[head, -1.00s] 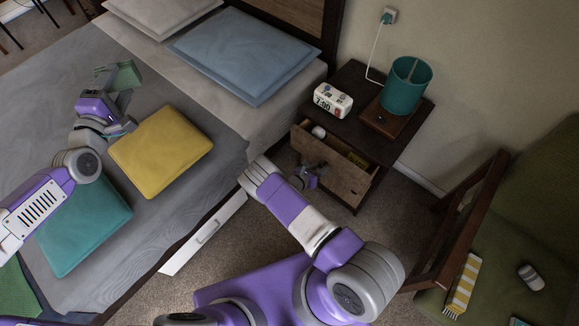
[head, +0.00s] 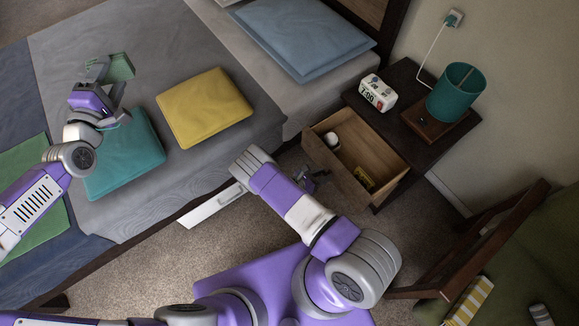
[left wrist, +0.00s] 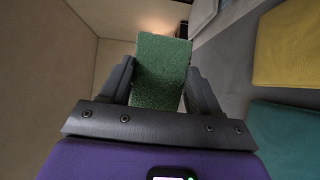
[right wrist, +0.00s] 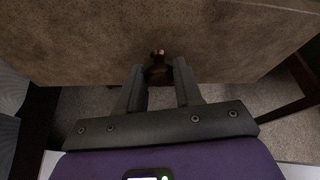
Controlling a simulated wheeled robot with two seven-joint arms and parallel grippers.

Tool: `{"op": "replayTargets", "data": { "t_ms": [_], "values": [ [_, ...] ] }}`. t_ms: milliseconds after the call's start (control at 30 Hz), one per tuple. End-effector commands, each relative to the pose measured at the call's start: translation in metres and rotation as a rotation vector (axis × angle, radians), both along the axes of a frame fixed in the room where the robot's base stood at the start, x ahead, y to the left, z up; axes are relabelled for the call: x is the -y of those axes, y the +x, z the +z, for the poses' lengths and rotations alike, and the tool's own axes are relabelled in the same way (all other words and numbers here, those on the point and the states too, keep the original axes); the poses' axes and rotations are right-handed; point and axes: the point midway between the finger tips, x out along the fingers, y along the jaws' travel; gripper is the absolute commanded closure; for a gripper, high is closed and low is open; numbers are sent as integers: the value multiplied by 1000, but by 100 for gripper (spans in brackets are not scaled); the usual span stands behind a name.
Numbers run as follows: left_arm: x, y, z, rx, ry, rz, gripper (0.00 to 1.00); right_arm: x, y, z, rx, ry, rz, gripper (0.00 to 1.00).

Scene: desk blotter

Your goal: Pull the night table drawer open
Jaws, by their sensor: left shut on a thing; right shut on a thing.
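The night table (head: 408,78) is dark wood and stands beside the bed. Its drawer (head: 362,148) is pulled out, with its inside well in view. A white round thing (head: 331,140) and a yellow thing (head: 364,179) lie in it. My right gripper (head: 318,181) is at the drawer's front. In the right wrist view, my right gripper (right wrist: 157,84) is shut on the drawer's small dark knob (right wrist: 158,56). My left gripper (left wrist: 160,82) is shut on a green fuzzy block (left wrist: 162,68) and holds it above the bed, away from the drawer.
The bed (head: 185,70) with yellow (head: 204,107), teal (head: 126,153) and blue (head: 305,37) cushions is at the left. A wooden-framed green chair (head: 548,240) is at the right. Carpet lies between.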

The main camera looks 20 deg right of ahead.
Motion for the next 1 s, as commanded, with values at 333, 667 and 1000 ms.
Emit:
{"op": "replayTargets", "data": {
  "t_ms": [333,667,1000],
  "values": [
    [-1,0,0,0,0,2,76,0,0,0,0,-2,1,58],
    [-1,0,0,0,0,1,76,0,0,0,1,-1,1,40],
    [-1,0,9,0,0,1,76,-34,-3,15,2,2,5,40]
  ]
}}
